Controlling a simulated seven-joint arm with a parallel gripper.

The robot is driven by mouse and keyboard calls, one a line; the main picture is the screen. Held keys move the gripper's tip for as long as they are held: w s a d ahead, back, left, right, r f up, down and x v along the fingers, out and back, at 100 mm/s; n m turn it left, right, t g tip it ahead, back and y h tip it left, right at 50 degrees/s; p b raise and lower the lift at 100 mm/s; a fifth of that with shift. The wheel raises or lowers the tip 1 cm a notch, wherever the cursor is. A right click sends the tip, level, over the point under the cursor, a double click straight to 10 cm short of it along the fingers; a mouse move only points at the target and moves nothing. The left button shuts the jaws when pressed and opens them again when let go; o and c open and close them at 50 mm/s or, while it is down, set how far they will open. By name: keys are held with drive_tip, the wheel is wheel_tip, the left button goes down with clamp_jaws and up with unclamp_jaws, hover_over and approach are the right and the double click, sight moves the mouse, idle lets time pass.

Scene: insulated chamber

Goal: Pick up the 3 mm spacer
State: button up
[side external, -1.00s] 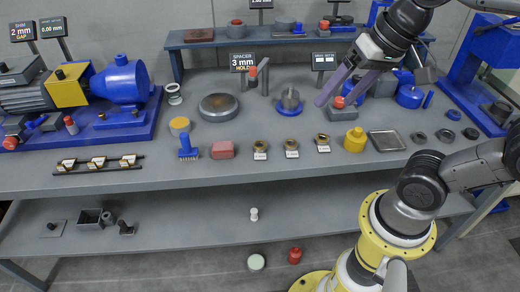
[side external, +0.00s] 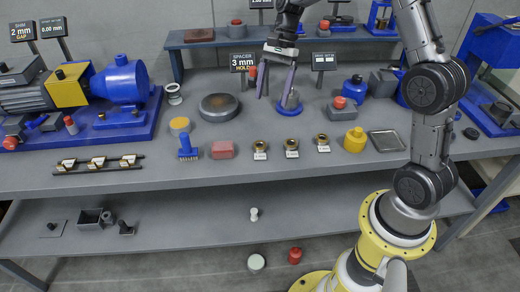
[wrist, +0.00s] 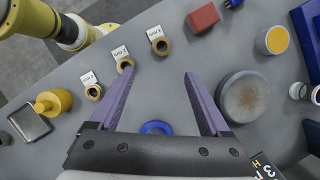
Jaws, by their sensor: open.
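Three brass ring-shaped spacers lie in a row on the bench, each with a small white label card: a left one (side external: 260,146), a middle one (side external: 291,145) and a right one (side external: 322,140). The wrist view shows the same left (wrist: 160,46), middle (wrist: 125,65) and right (wrist: 93,92) rings. The card print is too small to tell surely which is 3 mm. My gripper (side external: 273,99) is open and empty above the bench, behind the row in the side view. In the wrist view its fingers (wrist: 158,75) are spread, with the middle ring near the left fingertip.
A sign (side external: 243,62) reads "SPACER 3 mm HOLD". A blue-based metal piece (side external: 289,109) is close by my gripper.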

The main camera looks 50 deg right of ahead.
approach(261, 148)
drive_tip(key=shift+s+a+f, duration=0.3)
drive_tip(key=shift+a+f, duration=0.25)
drive_tip(key=shift+a+x, duration=0.25)
drive_tip(key=shift+x, duration=2.4)
drive_tip(key=shift+w+r, duration=0.1)
drive_tip(key=shift+w, duration=0.05)
clamp_jaws()
